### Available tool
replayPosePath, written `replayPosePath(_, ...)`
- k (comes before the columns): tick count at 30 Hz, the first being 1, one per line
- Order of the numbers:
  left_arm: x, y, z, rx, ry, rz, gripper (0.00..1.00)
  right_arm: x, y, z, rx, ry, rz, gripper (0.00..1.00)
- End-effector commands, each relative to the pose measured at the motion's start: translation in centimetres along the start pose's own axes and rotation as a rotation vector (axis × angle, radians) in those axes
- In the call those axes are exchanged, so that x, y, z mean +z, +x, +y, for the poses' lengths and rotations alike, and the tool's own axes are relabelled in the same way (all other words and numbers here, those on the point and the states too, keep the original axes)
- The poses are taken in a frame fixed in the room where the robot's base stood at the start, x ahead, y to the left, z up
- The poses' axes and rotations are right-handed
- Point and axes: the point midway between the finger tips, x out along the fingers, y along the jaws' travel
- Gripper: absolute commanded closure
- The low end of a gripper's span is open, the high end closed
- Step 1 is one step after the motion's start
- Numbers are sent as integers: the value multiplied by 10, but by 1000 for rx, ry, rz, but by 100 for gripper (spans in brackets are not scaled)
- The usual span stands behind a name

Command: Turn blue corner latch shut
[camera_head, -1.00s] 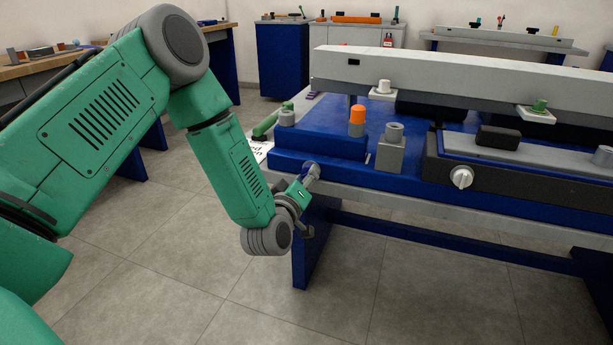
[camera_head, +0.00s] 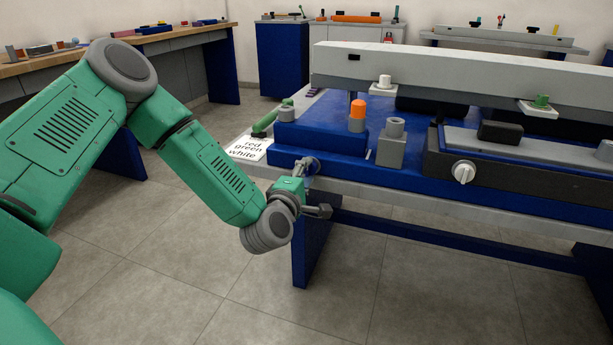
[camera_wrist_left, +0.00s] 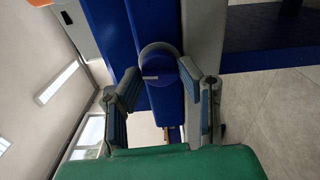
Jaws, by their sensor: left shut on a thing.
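The corner latch (camera_head: 312,166) is a round blue-grey knob on the front left corner of the blue fixture (camera_head: 325,140). My left gripper (camera_head: 308,185) is at this corner, with one finger up at the knob and the other reaching right below it. In the left wrist view, the knob (camera_wrist_left: 158,62) shows a pale line on its face and lies between the fingertips of my left gripper (camera_wrist_left: 160,78). The fingers are spread around it and shut on it. The wrist partly hides the contact in the head view. My right gripper is not in view.
A long grey beam (camera_head: 450,75) spans the back. The floor in front is clear.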

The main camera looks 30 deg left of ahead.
Motion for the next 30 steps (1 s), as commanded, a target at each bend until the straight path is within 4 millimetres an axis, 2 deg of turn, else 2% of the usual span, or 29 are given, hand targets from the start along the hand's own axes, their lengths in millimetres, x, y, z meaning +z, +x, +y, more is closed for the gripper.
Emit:
replayPosePath(1, -2, -1, -5, -11, -22, 1, 96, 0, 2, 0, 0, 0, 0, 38)
replayPosePath(9, -1, -1, -6, -12, -111, 2, 96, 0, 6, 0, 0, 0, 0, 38)
replayPosePath(25, -2, -2, -6, -15, -131, 3, 96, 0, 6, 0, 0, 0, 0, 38)
replayPosePath(26, -2, -2, -6, -15, -131, 3, 60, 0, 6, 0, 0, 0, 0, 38)
replayPosePath(27, -2, -2, -6, -14, -131, 3, 47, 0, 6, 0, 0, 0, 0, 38)
replayPosePath(30, -2, -2, -4, -11, -131, 2, 47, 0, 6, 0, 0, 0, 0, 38)
